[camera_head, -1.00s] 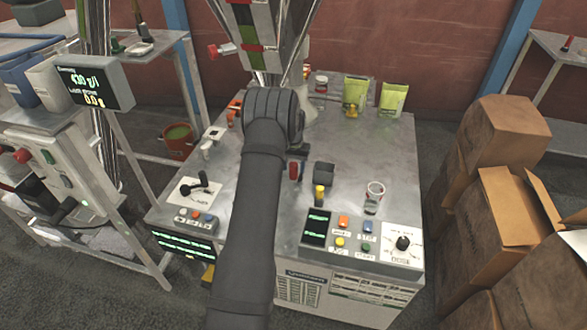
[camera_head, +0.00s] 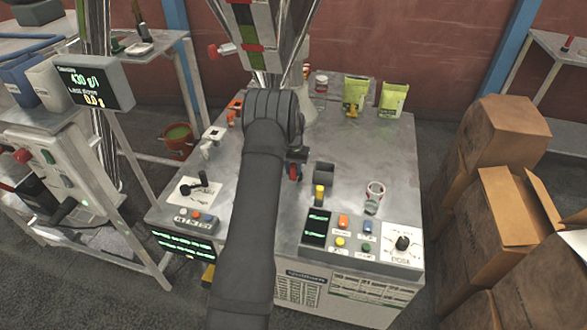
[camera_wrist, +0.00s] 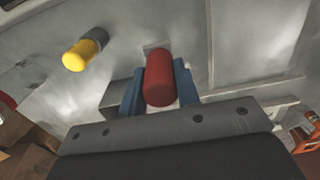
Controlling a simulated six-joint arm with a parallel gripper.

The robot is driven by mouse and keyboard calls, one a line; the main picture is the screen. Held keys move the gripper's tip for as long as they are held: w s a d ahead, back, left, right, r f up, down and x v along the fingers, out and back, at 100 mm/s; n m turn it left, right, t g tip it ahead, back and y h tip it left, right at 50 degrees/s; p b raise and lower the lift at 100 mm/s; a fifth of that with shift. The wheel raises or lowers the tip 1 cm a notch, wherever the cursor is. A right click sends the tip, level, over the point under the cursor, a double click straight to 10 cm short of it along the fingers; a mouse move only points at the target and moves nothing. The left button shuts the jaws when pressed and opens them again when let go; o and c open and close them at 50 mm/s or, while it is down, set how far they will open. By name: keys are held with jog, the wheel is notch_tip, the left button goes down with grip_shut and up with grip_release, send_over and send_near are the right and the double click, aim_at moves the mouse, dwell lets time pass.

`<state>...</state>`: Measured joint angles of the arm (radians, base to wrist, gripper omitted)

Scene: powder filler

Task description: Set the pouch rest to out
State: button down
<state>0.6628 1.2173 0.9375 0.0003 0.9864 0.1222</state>
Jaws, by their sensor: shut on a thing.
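A red rounded handle (camera_wrist: 159,78) stands up from the metal table in the wrist view, in front of a small pale slot plate. It looks like the handle of the pouch rest, but I cannot read a label. My gripper (camera_wrist: 160,92) has its blue fingers on either side of this handle and is shut on it.
A yellow-topped knob (camera_head: 319,192) and a dark block (camera_head: 323,174) stand close right of the handle. A clear cup (camera_head: 374,198) and a button panel (camera_head: 354,234) are further right. A black lever (camera_head: 196,186) is at left. The filler funnel (camera_head: 262,40) hangs above.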

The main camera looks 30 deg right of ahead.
jog(key=s+a, duration=1.5)
jog(key=shift+s+a, duration=0.25)
jog(key=shift+s, duration=0.05)
jog(key=shift+a, duration=0.1)
jog(key=c, duration=1.1)
grip_release()
notch_tip(320, 180, up, 17)
jog(key=shift+r, duration=0.2)
notch_tip(320, 180, down, 17)
jog(key=shift+f, duration=0.2)
